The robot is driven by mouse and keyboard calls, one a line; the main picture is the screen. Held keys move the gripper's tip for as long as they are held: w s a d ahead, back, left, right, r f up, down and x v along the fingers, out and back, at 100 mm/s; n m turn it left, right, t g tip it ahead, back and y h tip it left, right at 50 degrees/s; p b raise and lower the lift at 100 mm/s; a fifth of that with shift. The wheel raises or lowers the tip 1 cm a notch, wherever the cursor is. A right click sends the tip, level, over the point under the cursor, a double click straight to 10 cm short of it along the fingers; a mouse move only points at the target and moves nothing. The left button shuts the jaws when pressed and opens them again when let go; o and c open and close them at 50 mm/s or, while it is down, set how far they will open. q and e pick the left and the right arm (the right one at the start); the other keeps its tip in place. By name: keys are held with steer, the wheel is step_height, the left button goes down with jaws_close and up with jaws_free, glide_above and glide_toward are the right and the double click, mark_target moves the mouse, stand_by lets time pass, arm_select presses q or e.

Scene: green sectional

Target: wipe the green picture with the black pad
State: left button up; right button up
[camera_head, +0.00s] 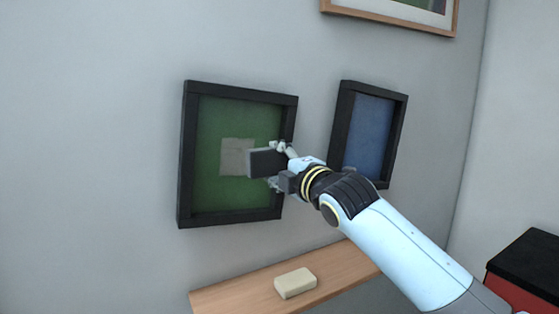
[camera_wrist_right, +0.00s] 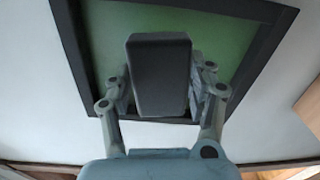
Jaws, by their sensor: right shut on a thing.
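The green picture (camera_head: 215,125) hangs on the wall in a black frame, with a greyish patch (camera_head: 232,157) near its middle. It also fills the top of the right wrist view (camera_wrist_right: 105,40). My right gripper (camera_head: 281,167) is shut on the black pad (camera_head: 264,162), in front of the picture's right part. In the right wrist view the pad (camera_wrist_right: 160,75) sits between the two fingers, with the green surface behind it. I cannot tell whether the pad touches the picture. My left gripper is not in view.
A blue picture (camera_head: 369,130) in a black frame hangs to the right, behind my right arm. A wooden shelf (camera_head: 235,298) below holds a cream block (camera_head: 295,283). A red box with a black top (camera_head: 535,262) stands at lower right. The wall at left is bare.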

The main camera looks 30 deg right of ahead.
steer(key=shift+w+f, duration=0.1)
steer(key=shift+w, duration=0.35)
steer(key=w+b, duration=0.3)
steer(key=w, duration=0.1)
steer(key=shift+w+d, duration=0.15)
steer(key=shift+w, duration=0.25)
steer(key=shift+w, duration=0.9)
